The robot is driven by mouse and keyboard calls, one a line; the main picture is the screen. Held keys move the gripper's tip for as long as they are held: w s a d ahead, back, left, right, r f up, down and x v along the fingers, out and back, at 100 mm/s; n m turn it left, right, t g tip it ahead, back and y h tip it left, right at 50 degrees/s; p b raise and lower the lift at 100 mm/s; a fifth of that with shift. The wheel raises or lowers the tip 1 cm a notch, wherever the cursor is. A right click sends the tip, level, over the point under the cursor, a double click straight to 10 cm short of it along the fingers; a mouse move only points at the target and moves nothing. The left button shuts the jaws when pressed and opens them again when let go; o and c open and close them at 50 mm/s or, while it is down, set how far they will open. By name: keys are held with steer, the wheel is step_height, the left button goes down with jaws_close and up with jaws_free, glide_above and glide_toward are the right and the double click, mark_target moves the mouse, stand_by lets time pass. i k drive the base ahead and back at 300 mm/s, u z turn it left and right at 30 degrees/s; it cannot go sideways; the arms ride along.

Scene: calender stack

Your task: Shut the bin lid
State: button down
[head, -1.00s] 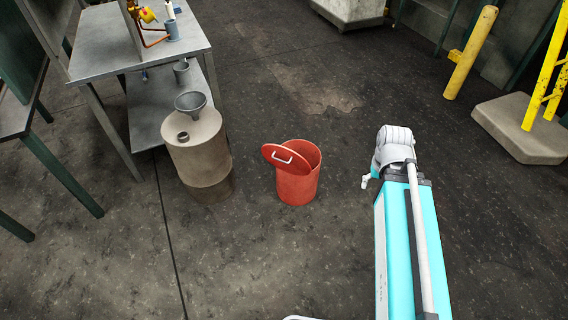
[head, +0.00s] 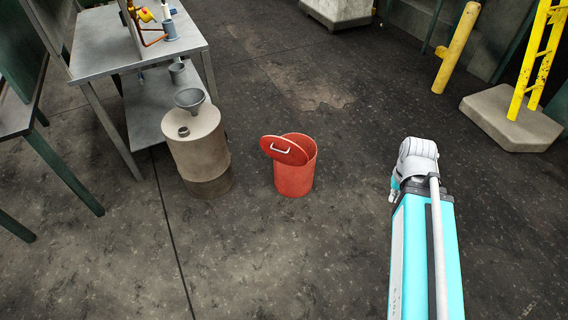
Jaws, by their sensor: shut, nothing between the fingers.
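A red bin (head: 294,182) stands upright on the floor near the middle of the head view. Its red lid (head: 272,146) with a pale handle sits askew and tilted over the left side of the rim. The right part of the bin's mouth is open. My gripper (head: 393,193) is to the right of the bin, apart from it. Only a small part of it shows beside my arm's wrist; it is shut and empty.
A beige drum (head: 200,155) with a grey funnel (head: 189,99) on top stands left of the bin. A grey metal table (head: 105,60) is behind it. Yellow posts (head: 457,48) and a concrete base (head: 510,122) are at the upper right. The floor around the bin is mostly clear.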

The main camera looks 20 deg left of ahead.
mark_target(282, 156)
steer(key=z, duration=0.4)
steer(key=k, duration=1)
steer(key=z, duration=0.35)
steer(key=i, duration=1.35)
steer(key=u, duration=0.75)
steer(key=i, duration=0.75)
steer(key=u, duration=0.35)
